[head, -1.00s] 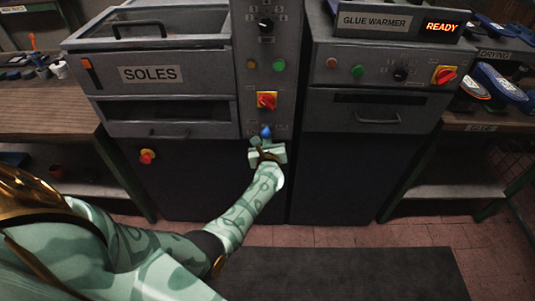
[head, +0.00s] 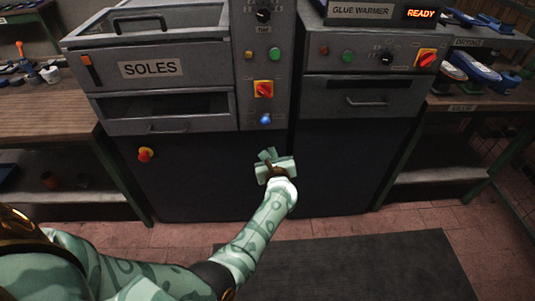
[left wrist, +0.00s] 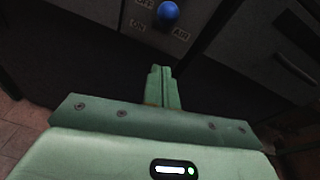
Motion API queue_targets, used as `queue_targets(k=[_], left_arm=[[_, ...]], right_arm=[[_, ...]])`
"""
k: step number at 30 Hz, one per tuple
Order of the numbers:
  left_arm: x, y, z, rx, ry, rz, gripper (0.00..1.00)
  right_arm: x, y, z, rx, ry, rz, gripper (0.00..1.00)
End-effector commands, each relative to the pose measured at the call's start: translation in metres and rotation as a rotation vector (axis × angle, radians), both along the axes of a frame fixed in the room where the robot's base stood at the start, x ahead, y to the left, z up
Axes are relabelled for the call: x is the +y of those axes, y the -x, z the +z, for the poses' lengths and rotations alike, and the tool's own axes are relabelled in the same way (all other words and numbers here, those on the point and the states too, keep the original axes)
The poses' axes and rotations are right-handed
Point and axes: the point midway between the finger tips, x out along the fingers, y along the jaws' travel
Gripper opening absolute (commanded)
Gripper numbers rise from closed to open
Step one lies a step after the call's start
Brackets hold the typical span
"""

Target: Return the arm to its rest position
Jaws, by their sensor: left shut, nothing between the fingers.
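My left arm reaches in from the lower left of the head view. Its gripper (head: 268,156) is shut and empty, in front of the dark lower panel of the machine and below the blue knob (head: 265,119). In the left wrist view the shut fingers (left wrist: 160,86) point toward the panel, with the blue knob (left wrist: 168,12) beyond them at the top, apart from the fingertips. Labels reading OFF, ON and AIR surround the knob there. My right gripper is not in view.
A red-and-yellow switch (head: 263,89) sits above the blue knob. The SOLES drawer unit (head: 195,68) is at left and the glue warmer (head: 360,12), showing READY, at right. A red emergency button (head: 145,154) is at lower left. Open floor with a dark mat (head: 370,265) lies in front.

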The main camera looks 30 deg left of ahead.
Motion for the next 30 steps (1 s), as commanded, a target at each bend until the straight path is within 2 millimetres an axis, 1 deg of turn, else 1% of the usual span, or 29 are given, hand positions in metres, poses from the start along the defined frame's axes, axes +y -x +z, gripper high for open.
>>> queue_targets(k=[3, 15, 17, 19, 20, 22, 23, 24, 25, 26, 27, 29, 30], left_arm=[[0.000, 0.000, 0.000, 0.000, 0.000, 0.000, 0.00], [0.000, 0.000, 0.000, 0.004, -0.006, -0.001, 0.00], [-0.001, 0.000, 0.000, 0.025, -0.038, -0.012, 0.00], [-0.006, -0.004, 0.002, 0.087, -0.152, -0.070, 0.00], [-0.010, -0.006, 0.002, 0.130, -0.240, -0.113, 0.00], [-0.031, -0.014, 0.000, 0.268, -0.552, -0.273, 0.00], [-0.043, -0.016, -0.006, 0.341, -0.733, -0.362, 0.00], [-0.061, -0.011, -0.025, 0.455, -1.008, -0.502, 0.00], [-0.073, 0.000, -0.050, 0.548, -1.234, -0.625, 0.00], [-0.084, 0.014, -0.074, 0.619, -1.424, -0.733, 0.00], [-0.094, 0.034, -0.104, 0.691, -1.637, -0.862, 0.00], [-0.104, 0.068, -0.147, 0.764, -1.912, -1.045, 0.00], [-0.108, 0.093, -0.174, 0.794, -2.068, -1.162, 0.00]], right_arm=[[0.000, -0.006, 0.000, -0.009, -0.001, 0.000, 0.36], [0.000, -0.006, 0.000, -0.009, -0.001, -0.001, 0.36], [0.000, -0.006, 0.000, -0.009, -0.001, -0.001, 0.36], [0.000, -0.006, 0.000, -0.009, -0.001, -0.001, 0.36], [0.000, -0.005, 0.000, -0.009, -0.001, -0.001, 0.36], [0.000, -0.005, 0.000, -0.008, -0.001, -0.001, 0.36], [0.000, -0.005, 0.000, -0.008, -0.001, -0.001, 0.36], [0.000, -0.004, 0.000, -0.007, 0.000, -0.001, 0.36], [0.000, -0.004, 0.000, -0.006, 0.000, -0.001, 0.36], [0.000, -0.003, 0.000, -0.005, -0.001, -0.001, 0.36], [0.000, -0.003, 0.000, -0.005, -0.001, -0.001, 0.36], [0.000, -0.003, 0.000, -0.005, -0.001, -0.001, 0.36], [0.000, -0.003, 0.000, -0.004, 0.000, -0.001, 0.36]])
